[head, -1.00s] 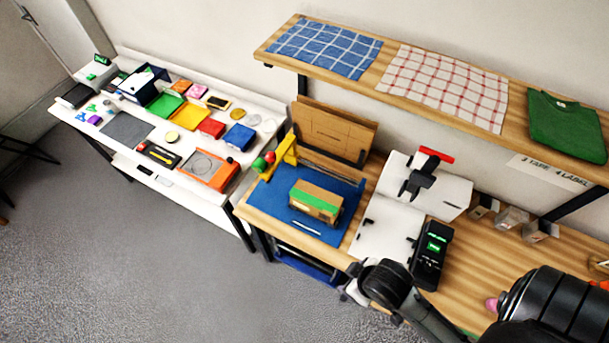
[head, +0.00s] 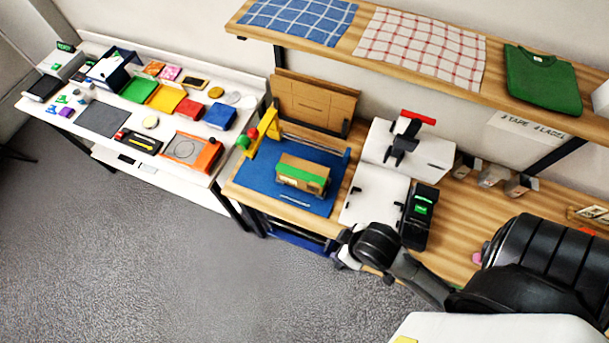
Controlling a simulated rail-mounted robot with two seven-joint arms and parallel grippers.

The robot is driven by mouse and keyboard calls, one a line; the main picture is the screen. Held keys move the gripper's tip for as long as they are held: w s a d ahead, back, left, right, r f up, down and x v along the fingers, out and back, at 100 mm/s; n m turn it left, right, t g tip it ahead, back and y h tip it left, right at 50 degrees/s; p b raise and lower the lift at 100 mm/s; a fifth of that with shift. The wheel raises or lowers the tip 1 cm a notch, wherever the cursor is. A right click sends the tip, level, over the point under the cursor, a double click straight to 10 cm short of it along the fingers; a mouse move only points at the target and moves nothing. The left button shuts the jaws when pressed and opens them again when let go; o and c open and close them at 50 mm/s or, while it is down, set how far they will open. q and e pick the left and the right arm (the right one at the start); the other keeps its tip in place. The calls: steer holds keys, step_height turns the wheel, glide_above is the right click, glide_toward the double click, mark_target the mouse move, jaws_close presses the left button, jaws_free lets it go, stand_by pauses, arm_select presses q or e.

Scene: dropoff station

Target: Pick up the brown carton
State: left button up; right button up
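The brown carton (head: 298,164) is a closed box with a green band along its side. It sits on the blue mat (head: 258,187) on the wooden bench, with nothing touching it. My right arm comes in from the lower right, and its dark rounded end lies at the bench's front edge, to the right of and nearer than the carton. The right gripper (head: 346,259) is only partly visible there, mostly hidden behind the arm, and its fingers cannot be made out. My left gripper is out of view.
Flat cardboard sheets (head: 312,102) stand behind the mat. A yellow stand (head: 263,137) with red and green balls is at its left. A white panel (head: 372,192), black handheld device (head: 418,217) and white machine (head: 425,152) are at the right. A shelf (head: 360,42) overhangs the back.

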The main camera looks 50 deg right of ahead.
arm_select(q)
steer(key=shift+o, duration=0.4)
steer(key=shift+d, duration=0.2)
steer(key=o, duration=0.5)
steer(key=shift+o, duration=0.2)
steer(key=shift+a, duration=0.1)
